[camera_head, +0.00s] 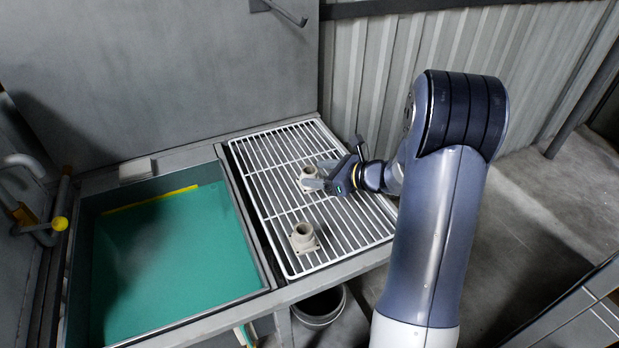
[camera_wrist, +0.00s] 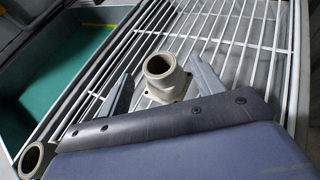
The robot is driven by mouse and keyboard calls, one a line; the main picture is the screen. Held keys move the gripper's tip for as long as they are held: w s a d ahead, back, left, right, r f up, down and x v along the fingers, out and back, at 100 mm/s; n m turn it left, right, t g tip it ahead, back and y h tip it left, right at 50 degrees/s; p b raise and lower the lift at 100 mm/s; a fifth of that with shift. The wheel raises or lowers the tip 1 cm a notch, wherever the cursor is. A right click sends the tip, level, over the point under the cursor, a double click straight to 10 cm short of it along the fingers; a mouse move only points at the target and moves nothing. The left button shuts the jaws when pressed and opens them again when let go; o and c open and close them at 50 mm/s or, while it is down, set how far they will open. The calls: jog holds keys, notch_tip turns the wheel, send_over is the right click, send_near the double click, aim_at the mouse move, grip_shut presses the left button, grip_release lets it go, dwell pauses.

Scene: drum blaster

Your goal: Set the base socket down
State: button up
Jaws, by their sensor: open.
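Two beige sockets with square flanged bases and round open tops stand upright on a white wire rack (camera_head: 262,170). The farther socket (camera_head: 308,178) is between the fingers of my gripper (camera_head: 318,174). The nearer socket (camera_head: 303,238) stands apart, toward the rack's front. In the wrist view, the farther socket (camera_wrist: 160,72) sits between my two open fingers, with gaps visible on both sides. The other socket (camera_wrist: 35,160) is cut by the lower left edge there. I cannot tell from its look which one the task calls the base socket.
A sink-like basin with a green floor (camera_head: 165,255) lies left of the rack, with its raised rim between them. A corrugated wall (camera_head: 385,75) stands behind the rack. A bucket (camera_head: 320,306) is below the front edge. The rack around both sockets is mostly bare.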

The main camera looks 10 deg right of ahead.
aim_at(304, 173)
jog(key=p+x, duration=0.1)
jog(key=x, duration=0.4)
jog(key=shift+w+f, duration=0.1)
jog(key=shift+f, duration=0.05)
jog(key=shift+c, duration=0.5)
jog(key=c, duration=0.8)
jog(key=shift+c, duration=0.5)
